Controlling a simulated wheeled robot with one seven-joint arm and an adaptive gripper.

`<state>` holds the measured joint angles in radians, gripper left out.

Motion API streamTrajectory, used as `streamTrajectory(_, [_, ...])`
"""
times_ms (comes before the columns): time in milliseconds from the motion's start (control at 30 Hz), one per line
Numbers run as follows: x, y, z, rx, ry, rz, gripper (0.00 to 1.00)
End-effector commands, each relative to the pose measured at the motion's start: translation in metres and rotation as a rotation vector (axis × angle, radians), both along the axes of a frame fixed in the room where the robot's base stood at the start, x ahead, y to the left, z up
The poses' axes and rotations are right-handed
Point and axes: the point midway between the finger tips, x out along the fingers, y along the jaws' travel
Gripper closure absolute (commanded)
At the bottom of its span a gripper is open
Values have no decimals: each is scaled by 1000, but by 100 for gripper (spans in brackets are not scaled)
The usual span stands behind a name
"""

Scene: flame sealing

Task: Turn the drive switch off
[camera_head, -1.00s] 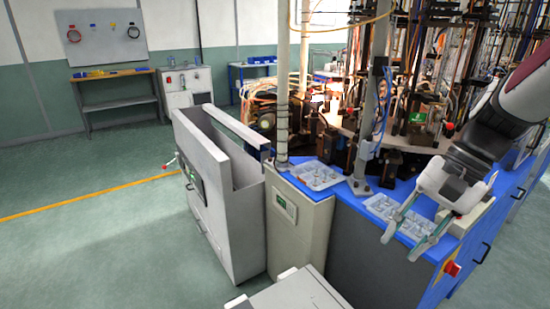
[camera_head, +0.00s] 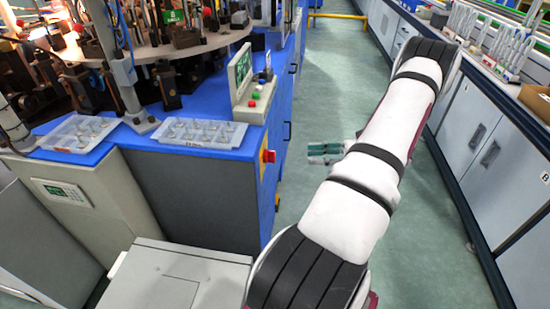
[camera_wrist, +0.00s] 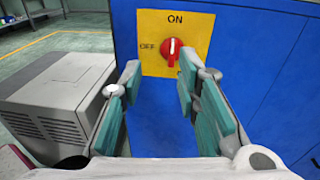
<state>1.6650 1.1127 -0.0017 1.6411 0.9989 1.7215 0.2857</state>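The red drive switch (camera_wrist: 172,50) sits on a yellow plate (camera_wrist: 202,33) on the blue cabinet face in the wrist view. The plate reads ON above the knob and OFF to its left. The knob's pale mark looks about upright, toward ON. In the head view the switch (camera_head: 268,156) shows side-on at the cabinet's corner. My gripper (camera_wrist: 158,76) is open and empty, its teal fingers apart below and in front of the knob, not touching it. In the head view my gripper (camera_head: 325,152) is right of the switch, partly hidden by my arm.
A grey box-like unit (camera_wrist: 55,95) stands left of my fingers. A control panel (camera_head: 243,75) with coloured buttons and clear trays (camera_head: 198,132) are on the blue machine top. Lab cabinets (camera_head: 480,150) line the right side. Green floor lies between.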

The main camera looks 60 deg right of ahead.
Motion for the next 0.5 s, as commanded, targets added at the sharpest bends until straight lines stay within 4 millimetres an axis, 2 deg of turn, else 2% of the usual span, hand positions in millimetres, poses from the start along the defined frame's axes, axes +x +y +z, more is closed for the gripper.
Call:
streamTrajectory(33, [-9, -5, -13, 23, -14, -35, 70])
streamTrajectory(100, [-17, -9, -21, 44, -29, -70, 70])
streamTrajectory(233, [-22, -13, -28, 61, -43, -99, 70])
streamTrajectory(367, [-13, -9, -28, 65, -46, -102, 70])
streamTrajectory(500, [9, 1, -28, 63, -45, -99, 70])
